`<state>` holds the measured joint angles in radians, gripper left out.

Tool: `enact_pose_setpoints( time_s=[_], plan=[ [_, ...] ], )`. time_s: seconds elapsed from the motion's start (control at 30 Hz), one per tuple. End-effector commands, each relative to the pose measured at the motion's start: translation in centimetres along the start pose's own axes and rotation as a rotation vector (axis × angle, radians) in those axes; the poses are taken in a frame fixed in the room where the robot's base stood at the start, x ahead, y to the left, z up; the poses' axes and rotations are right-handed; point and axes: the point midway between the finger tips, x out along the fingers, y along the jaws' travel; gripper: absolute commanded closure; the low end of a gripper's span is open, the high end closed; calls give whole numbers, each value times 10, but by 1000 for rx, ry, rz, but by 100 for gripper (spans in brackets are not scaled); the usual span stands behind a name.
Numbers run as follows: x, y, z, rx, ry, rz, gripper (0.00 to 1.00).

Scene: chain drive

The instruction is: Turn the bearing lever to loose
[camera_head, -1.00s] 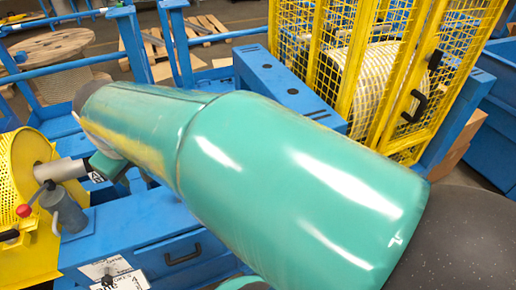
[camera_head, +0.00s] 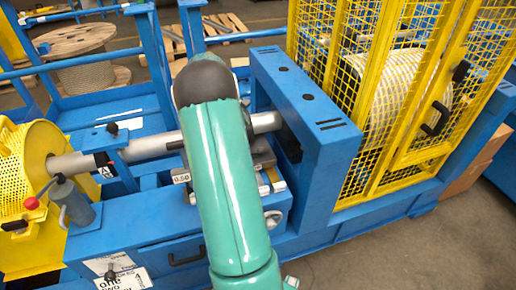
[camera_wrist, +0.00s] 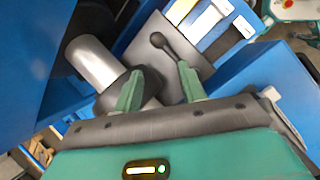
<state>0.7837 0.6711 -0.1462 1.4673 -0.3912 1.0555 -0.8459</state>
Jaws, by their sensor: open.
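In the wrist view, a dark lever (camera_wrist: 168,48) with a round black knob stands over a grey metal plate, just beyond my fingertips. It is likely the bearing lever; its lower end is partly hidden by my right finger. My gripper (camera_wrist: 160,88) is open, its two green fingers spread apart with no object clearly held. A thick silver shaft (camera_wrist: 92,60) and a dark rounded part lie beside the left finger. In the head view my arm hides the gripper and this lever; part of the grey bearing block (camera_head: 262,155) shows to its right.
A blue upright frame (camera_head: 310,115) and yellow mesh cage (camera_head: 390,90) stand to the right. In the wrist view, white, yellow and black strips (camera_wrist: 210,20) lie beyond the lever.

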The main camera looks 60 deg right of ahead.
Motion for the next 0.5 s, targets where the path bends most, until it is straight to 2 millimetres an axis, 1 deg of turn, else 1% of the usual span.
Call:
enact_pose_setpoints(
  time_s=[0.03, 0.1, 0.17, 0.27, 0.5],
  plan=[
    [7, 3, 2, -4, -7, -4, 59],
    [12, 5, 2, -8, -11, -5, 59],
    [17, 5, 2, -9, -12, -5, 59],
    [30, 5, 2, -9, -11, -5, 59],
    [76, 5, 1, -9, -11, -6, 59]
  ],
)
